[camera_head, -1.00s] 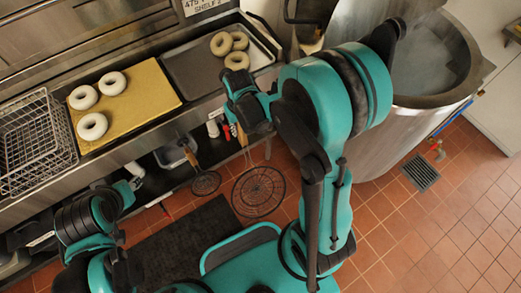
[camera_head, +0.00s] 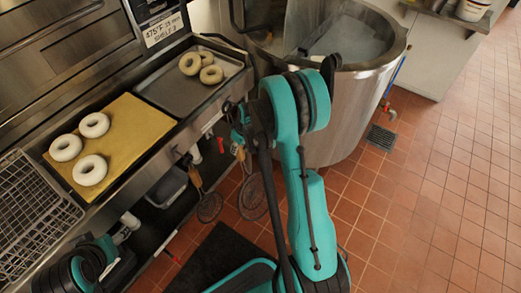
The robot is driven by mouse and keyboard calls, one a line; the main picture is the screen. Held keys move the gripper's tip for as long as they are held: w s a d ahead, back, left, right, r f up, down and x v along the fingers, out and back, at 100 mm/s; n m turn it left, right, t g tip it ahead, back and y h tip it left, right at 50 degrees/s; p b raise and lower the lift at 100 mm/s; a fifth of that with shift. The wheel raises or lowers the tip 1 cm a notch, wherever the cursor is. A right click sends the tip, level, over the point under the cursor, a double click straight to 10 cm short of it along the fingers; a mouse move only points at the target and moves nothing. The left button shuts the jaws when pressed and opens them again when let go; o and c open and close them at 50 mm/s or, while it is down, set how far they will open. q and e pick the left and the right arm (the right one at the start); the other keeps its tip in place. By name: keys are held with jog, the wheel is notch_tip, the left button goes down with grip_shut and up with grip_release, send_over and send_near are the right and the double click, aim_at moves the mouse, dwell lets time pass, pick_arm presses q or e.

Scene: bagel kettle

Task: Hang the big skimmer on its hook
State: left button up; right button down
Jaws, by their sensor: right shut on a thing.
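The big skimmer (camera_head: 252,197) has a round wire mesh head and a wooden handle. It hangs head down below the front edge of the counter, beside the kettle. My right gripper (camera_head: 239,132) is shut on the upper part of its handle, partly hidden by my own arm. The mesh head is partly covered by my right arm. The hook for it cannot be made out. My left arm shows at the lower left; its gripper is not in view.
A smaller skimmer (camera_head: 209,207) hangs just left of the big one. The steel kettle (camera_head: 345,110) stands to the right. The counter holds a golden board (camera_head: 125,125) and a dark tray (camera_head: 175,88) with bagels, and a wire basket (camera_head: 35,215). Tiled floor is clear at right.

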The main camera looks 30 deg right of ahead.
jog(key=w+d+f+n+y+b, duration=0.2)
jog(key=w+d+f+n+b, duration=0.15)
jog(key=d+f, duration=0.9)
jog(key=w+a+f, duration=0.1)
jog(key=w+a, duration=0.2)
jog(key=w, duration=0.5)
jog(key=shift+w+a+f+t+b, duration=0.15)
jog(key=shift+w+a+t+b, duration=0.05)
jog(key=shift+w+t+b, duration=0.2)
dwell(0.3)
dwell(0.4)
jog(key=c, duration=1.2)
grip_release()
